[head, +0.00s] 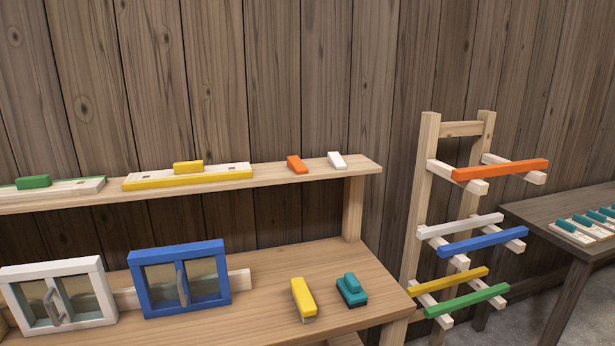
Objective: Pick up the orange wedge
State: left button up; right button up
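The orange wedge (297,164) is a small block lying on the upper wooden shelf, toward its right end. A similar white wedge (337,160) lies just to its right, with a small gap between them. Neither of my grippers is in the head view, and nothing touches the orange wedge.
The upper shelf (270,179) also holds a yellow piece (188,177) and a green piece (34,182). Below, the bench holds a blue window frame (180,279), a white one (60,293), a yellow tool (304,298) and a teal block (351,290). A rack (427,190) with coloured bars stands right.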

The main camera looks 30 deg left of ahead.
aim_at(295, 163)
jog(key=i+l+u, duration=0.15)
jog(key=u, duration=0.25)
jog(key=i+l+u, duration=0.1)
jog(key=u, duration=0.3)
